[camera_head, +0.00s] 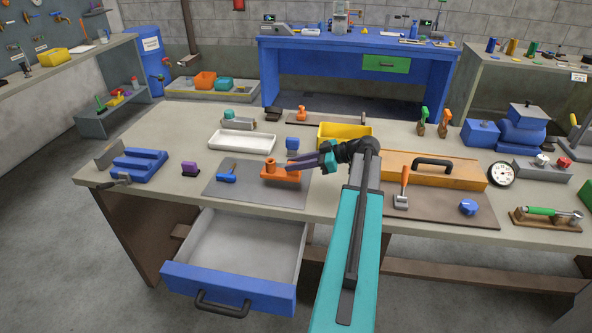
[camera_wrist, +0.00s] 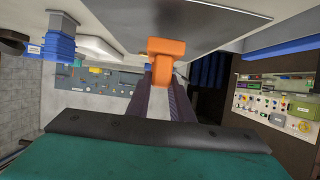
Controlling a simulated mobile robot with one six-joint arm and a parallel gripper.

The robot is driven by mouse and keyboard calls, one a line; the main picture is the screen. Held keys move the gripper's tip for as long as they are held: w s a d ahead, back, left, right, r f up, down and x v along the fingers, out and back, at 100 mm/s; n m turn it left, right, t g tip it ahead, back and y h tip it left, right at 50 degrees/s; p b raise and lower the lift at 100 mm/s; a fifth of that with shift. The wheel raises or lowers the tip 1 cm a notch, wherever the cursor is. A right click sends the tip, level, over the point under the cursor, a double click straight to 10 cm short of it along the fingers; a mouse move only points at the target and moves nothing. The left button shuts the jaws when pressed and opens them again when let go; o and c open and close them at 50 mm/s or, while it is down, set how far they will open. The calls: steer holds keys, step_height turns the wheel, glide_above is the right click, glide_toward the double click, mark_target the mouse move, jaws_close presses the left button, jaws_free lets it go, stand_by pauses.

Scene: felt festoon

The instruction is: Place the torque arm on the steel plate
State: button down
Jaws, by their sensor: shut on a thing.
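An orange part (camera_head: 280,175), which I take to be the torque arm, has a wide body with a raised round boss. It is over the right part of the dark grey steel plate (camera_head: 252,195) on the workbench; whether it rests flat there I cannot tell. My gripper (camera_head: 292,165) reaches in from the right and is shut on the orange part. In the wrist view, the orange part (camera_wrist: 167,49) shows at the ends of the fingers, against the grey plate (camera_wrist: 215,12). The fingers hide some of it.
A blue-handled tool (camera_head: 227,174) lies on the plate's left part. A white tray (camera_head: 242,141), a blue block (camera_head: 292,143) and a yellow bin (camera_head: 345,132) stand behind. A purple block (camera_head: 190,168) is left of the plate. An open drawer (camera_head: 228,284) juts out below the front edge.

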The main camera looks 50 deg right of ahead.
steer(key=shift+f+p, duration=0.5)
steer(key=shift+f, duration=0.9)
steer(key=shift+f, duration=0.1)
steer(key=c, duration=1.6)
jaws_free()
steer(key=shift+o, duration=0.2)
steer(key=b+v, duration=0.3)
steer(key=v, duration=0.9)
steer(key=shift+r+b, duration=0.25)
steer(key=shift+b, duration=0.05)
